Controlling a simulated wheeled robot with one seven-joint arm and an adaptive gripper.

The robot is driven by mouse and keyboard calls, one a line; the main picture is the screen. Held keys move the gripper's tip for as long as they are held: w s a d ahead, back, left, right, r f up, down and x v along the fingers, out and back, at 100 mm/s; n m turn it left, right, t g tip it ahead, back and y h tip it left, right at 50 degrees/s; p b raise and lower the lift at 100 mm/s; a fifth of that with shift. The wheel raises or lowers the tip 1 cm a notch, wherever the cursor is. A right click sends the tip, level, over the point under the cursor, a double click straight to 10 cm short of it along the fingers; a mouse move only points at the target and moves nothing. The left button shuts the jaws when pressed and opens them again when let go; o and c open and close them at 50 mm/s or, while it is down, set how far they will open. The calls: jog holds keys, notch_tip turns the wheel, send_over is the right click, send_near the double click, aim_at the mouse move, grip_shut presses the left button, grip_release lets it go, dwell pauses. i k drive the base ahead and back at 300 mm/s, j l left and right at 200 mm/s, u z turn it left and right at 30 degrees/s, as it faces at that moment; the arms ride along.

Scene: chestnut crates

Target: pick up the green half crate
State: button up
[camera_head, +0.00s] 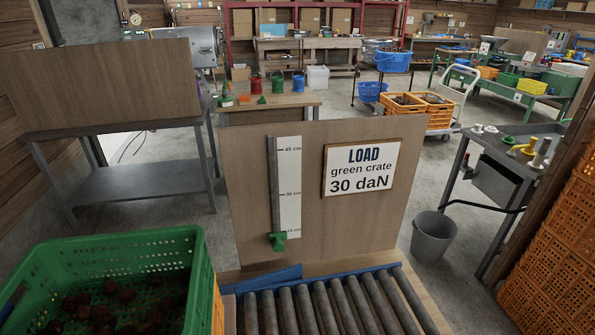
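A green crate (110,245) with slotted walls stands at the lower left, cut off by the left and bottom edges of the view. Dark brown chestnuts (103,312) lie low inside it. Its base and most of its near side are hidden. An orange crate part (218,310) shows right against its right side. A board beyond the rollers carries a sign (361,168) reading "LOAD green crate 30 daN". A scale (289,187) in cm with a green pointer (278,241) is beside the sign. My gripper is not in view.
A roller conveyor (325,305) runs at the bottom middle, with a blue strip (262,279) at its far left. Stacked orange crates (555,255) stand at the right. A grey bucket (432,237) and a metal table (500,150) stand beyond. The visible rollers are bare.

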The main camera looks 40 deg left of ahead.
aim_at(158, 281)
jog(key=u, duration=2.3)
jog(key=i+j+z, duration=0.1)
jog(key=i+j, duration=0.15)
jog(key=i, duration=0.15)
